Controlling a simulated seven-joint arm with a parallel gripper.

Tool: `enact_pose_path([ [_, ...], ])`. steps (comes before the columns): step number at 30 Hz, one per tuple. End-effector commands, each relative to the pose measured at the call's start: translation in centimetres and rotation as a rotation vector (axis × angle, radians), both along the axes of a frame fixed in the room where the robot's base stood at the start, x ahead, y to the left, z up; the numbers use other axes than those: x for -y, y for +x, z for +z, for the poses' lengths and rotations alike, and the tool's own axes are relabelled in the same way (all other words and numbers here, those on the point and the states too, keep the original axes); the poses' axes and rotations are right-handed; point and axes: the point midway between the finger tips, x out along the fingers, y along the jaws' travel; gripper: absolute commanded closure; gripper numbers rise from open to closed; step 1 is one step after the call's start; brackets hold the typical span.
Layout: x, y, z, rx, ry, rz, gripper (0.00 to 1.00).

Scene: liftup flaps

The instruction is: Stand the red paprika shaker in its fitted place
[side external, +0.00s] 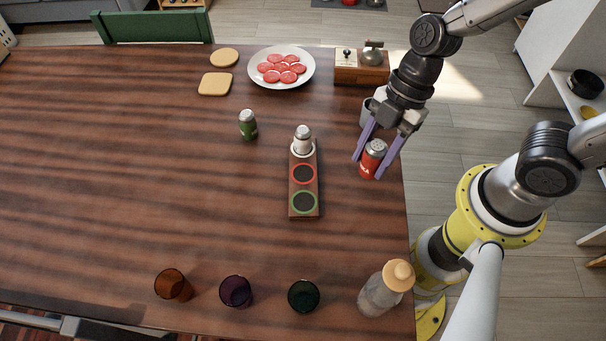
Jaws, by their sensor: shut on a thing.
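The red paprika shaker (371,160) with a silver cap stands upright near the table's right edge. My gripper (369,170), with purple fingers, is shut on it; I cannot tell whether its base touches the table. A wooden rack (303,212) lies left of my gripper. It has a red-ringed round place (303,174) in the middle, which is empty, and a green-ringed place (303,202) at the near end, also empty. A white shaker (302,140) with a silver cap stands in the far place. A green shaker (248,126) stands on the table left of the rack.
A grey cup (366,112) stands behind my gripper. A grinder box (361,68), a plate of red slices (281,50) and two boards (215,83) are at the back. Coloured glasses (236,291) and a corked bottle (384,290) line the front. The table between rack and shaker is clear.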

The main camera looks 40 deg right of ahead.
Motion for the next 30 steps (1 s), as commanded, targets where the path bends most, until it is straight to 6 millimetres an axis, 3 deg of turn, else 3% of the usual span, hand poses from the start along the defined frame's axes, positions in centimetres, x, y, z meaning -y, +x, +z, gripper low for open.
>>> enact_pose_path([
  [3, 1.5, 0.5, 0.4, 0.001, -0.001, -0.062, 1.00],
  [8, 1.7, 1.6, 0.3, -0.003, -0.001, -0.090, 1.00],
  [21, -2.7, 8.9, -3.6, -0.004, -0.002, -0.088, 1.00],
  [30, -4.5, 12.1, -8.1, -0.003, -0.001, -0.090, 1.00],
])
